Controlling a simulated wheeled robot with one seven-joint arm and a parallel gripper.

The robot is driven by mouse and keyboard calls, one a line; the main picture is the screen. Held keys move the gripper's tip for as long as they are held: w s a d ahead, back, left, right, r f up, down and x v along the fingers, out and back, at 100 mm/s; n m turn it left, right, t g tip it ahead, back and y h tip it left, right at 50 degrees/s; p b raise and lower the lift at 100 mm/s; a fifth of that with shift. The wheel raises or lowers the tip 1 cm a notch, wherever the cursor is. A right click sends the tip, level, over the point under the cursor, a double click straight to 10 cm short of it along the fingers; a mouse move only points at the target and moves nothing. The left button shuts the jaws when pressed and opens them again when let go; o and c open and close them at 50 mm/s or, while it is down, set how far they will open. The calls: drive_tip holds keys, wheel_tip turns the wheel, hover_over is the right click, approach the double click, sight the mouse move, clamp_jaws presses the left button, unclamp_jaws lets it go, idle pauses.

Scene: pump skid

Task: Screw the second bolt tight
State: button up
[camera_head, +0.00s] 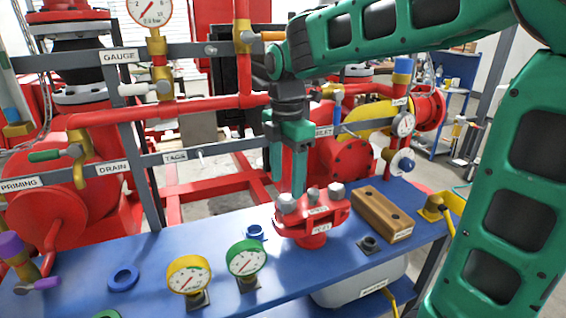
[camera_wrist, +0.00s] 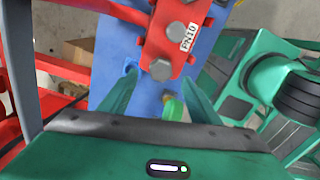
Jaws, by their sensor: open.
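A red flange (camera_head: 312,228) stands on the blue bench, with grey hex bolt heads on top. The left bolt (camera_head: 287,202) is directly under my gripper (camera_head: 288,186), and another bolt (camera_head: 337,191) is at the right. A silver piece (camera_head: 311,195) shows between them. In the wrist view the nearest bolt (camera_wrist: 161,69) lies between and just beyond the open fingertips of my gripper (camera_wrist: 160,80); a second bolt (camera_wrist: 177,30) is farther up, beside the PN10 label. The fingers point down and hold nothing. I cannot tell whether they touch the bolt or how deep the bolts sit.
A wooden block (camera_head: 382,214) with holes is right of the flange. Yellow (camera_head: 188,275) and green (camera_head: 246,258) gauges and a blue ring (camera_head: 123,278) are on the blue bench (camera_head: 70,297). Red pipework (camera_head: 180,106) and a grey rail run close behind my gripper.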

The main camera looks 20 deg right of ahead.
sight(286, 200)
drive_tip(key=shift+f, duration=2.5)
drive_tip(key=c, duration=1.2)
drive_tip(key=shift+o, duration=0.2)
